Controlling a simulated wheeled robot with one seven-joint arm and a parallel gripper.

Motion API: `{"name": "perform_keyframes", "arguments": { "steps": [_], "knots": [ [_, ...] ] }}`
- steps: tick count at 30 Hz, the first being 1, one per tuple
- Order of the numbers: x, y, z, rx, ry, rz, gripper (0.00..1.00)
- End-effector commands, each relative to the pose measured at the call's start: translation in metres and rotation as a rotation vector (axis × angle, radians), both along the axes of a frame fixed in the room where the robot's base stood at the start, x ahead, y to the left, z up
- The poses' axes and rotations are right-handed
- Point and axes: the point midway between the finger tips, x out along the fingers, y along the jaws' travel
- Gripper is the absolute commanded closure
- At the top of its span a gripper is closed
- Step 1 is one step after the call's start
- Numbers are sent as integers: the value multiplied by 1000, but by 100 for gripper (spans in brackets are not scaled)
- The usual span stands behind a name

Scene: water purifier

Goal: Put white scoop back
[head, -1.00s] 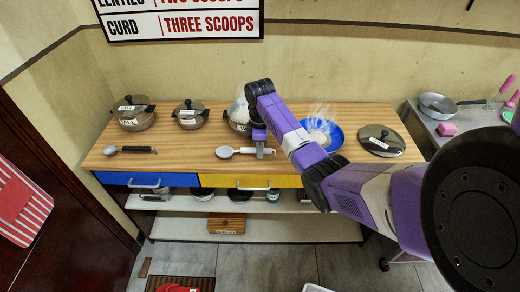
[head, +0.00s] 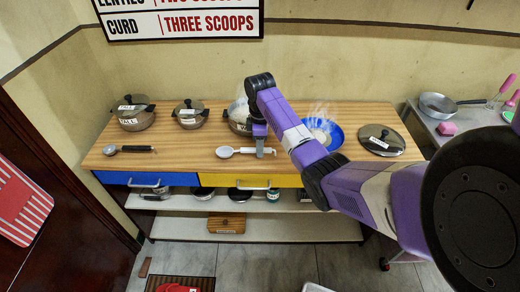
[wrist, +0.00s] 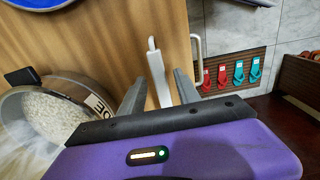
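The white scoop (head: 226,152) lies on the wooden counter (head: 185,145) near its front edge, bowl to the left, handle pointing right. My gripper (head: 262,152) is over the handle end. In the wrist view, my gripper (wrist: 159,82) is open, with the white handle (wrist: 155,65) between its two fingers and gaps visible on both sides. The scoop's bowl is hidden behind my gripper there. An open pot of white grains (wrist: 48,120) stands just left of the gripper in the wrist view; in the head view my arm partly covers this pot (head: 238,124).
A blue bowl (head: 331,133) and a loose lid (head: 381,141) stand to the right. Two lidded pots (head: 134,115) are at the back left. A dark-handled scoop (head: 128,149) lies at the left. A blue drawer (head: 140,180) and yellow drawer (head: 235,182) are below, shut.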

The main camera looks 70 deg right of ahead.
Motion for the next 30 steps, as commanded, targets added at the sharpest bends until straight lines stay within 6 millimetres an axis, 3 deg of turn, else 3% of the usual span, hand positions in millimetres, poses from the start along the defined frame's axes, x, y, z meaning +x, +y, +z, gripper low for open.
{"name": "perform_keyframes", "arguments": {
  "steps": [9,15,25,28,30],
  "knots": [
    [0,-1,72,-3,-1,0,61],
    [0,0,98,0,1,1,61],
    [1,1,103,1,-2,0,61],
    [9,14,89,0,-24,2,61],
    [21,34,71,-3,-62,1,61]
  ]
}}
